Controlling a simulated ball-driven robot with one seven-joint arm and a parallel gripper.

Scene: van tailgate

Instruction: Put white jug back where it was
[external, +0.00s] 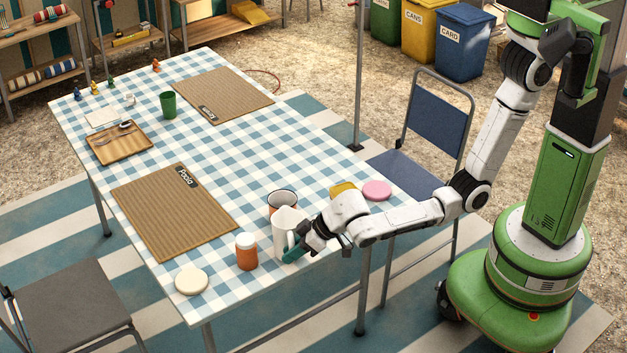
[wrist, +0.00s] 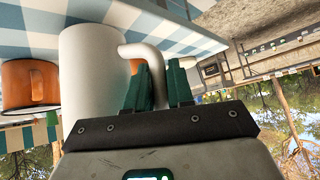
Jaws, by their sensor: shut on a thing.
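The white jug (external: 285,228) stands upright at the near right part of the checked table (external: 237,165). In the wrist view the jug (wrist: 92,72) fills the middle left, with its handle towards my fingers. My gripper (external: 293,253) reaches in from the right. In the wrist view my gripper's green fingers (wrist: 160,88) are shut on the jug's handle. Whether the jug's base touches the cloth is hard to tell.
A mug with a dark rim (external: 283,199) stands close behind the jug, and an orange jar with a white lid (external: 246,252) stands to its left. A cream disc (external: 191,280), pink disc (external: 377,190) and yellow item (external: 344,189) lie nearby. Placemats (external: 170,215) lie further left.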

